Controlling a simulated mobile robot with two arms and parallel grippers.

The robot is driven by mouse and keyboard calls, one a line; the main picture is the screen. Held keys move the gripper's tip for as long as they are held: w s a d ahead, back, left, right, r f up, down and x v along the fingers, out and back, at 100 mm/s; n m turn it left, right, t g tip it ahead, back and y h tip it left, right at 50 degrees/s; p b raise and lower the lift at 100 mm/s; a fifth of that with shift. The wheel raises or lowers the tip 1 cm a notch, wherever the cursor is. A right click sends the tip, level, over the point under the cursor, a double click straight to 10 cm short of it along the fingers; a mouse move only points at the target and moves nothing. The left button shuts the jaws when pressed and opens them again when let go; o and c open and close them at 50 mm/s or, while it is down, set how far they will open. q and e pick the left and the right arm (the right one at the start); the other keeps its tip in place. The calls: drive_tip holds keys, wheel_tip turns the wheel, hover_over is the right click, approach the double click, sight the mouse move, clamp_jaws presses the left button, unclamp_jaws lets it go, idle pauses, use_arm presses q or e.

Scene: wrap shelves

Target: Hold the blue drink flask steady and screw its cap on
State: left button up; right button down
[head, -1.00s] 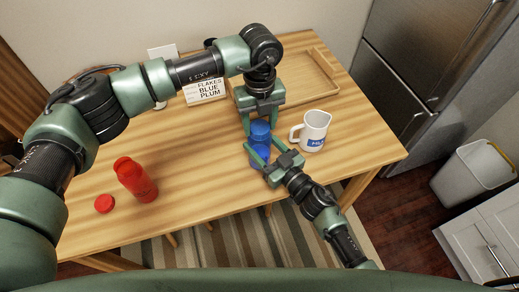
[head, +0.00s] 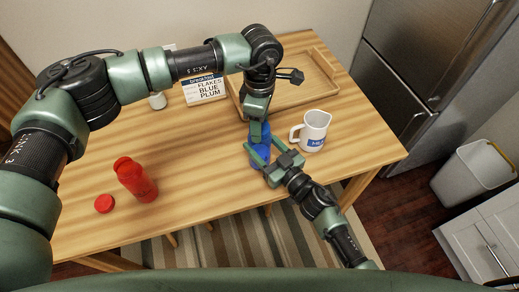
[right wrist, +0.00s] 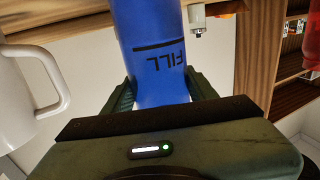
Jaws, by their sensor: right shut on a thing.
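The blue flask (head: 264,158) stands near the table's front edge, left of the white mug. My right gripper (head: 265,150) is shut around its body from the front right. In the right wrist view, the flask (right wrist: 152,60) sits between the two fingers, with a dark line and the upside-down word FILL on it. My left gripper (head: 257,132) is directly above the flask, pointing down at its top. Its fingers line up edge-on and hide the top, so the cap and the finger opening cannot be made out.
A white mug (head: 312,132) stands close to the right of the flask. A red flask (head: 136,180) and a red cap (head: 104,204) are at the left. Behind are a lettered sign (head: 206,88) and a wooden tray (head: 322,80). The table's middle left is clear.

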use_arm(q)
drive_tip(key=m, duration=0.4)
drive_tip(key=o, duration=1.5)
drive_tip(key=shift+o, duration=0.2)
drive_tip(key=shift+r, duration=0.1)
drive_tip(key=shift+r, duration=2.2)
drive_tip(key=shift+c, duration=0.3)
